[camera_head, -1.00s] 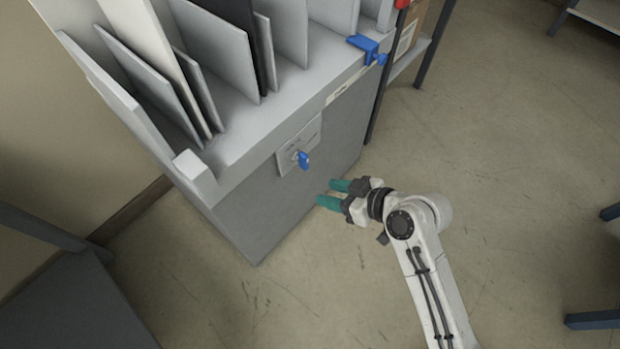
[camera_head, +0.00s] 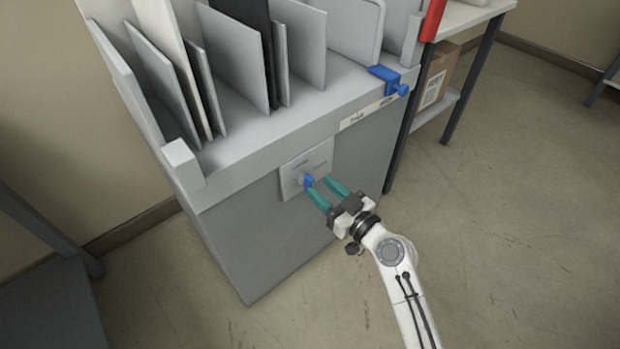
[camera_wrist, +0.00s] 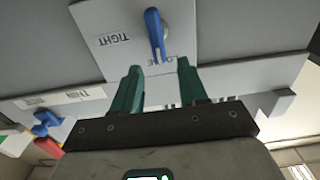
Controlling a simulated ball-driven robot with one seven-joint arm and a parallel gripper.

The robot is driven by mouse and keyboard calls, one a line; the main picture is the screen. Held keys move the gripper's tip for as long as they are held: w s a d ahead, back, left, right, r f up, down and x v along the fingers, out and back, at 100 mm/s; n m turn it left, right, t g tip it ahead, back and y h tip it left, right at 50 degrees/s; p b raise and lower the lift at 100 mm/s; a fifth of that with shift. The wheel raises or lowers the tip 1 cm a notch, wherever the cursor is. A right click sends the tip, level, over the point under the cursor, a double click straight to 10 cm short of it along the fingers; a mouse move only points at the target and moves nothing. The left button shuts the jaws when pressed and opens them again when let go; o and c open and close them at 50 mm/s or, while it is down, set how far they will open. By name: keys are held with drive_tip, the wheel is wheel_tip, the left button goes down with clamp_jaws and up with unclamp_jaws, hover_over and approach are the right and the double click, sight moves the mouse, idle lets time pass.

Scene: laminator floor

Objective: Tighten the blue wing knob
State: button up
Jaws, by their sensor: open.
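The blue wing knob (camera_head: 308,181) sits on a light plate (camera_head: 321,160) on the front of the grey cabinet. In the wrist view the knob (camera_wrist: 155,33) is upright in the picture, its lower end by a label that seems to read "LOOSE". "TIGHT" (camera_wrist: 111,40) is printed to its left. My gripper (camera_head: 327,187) has teal fingers and is open and empty. In the wrist view its fingertips (camera_wrist: 160,68) point toward the knob and lie below it, one to each side. The knob appears just beyond the tips, not gripped. Whether a finger touches it, I cannot tell.
Grey dividers and panels (camera_head: 235,55) stand in the rack on top of the cabinet (camera_head: 260,245). A blue clamp (camera_head: 391,79) is on its right edge. A shelf table with a cardboard box (camera_head: 434,82) stands to the right. The floor at front right is clear.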

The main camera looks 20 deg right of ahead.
sight(313, 181)
drive_tip(key=shift+x, duration=2.7)
drive_tip(key=shift+c, duration=0.2)
clamp_jaws()
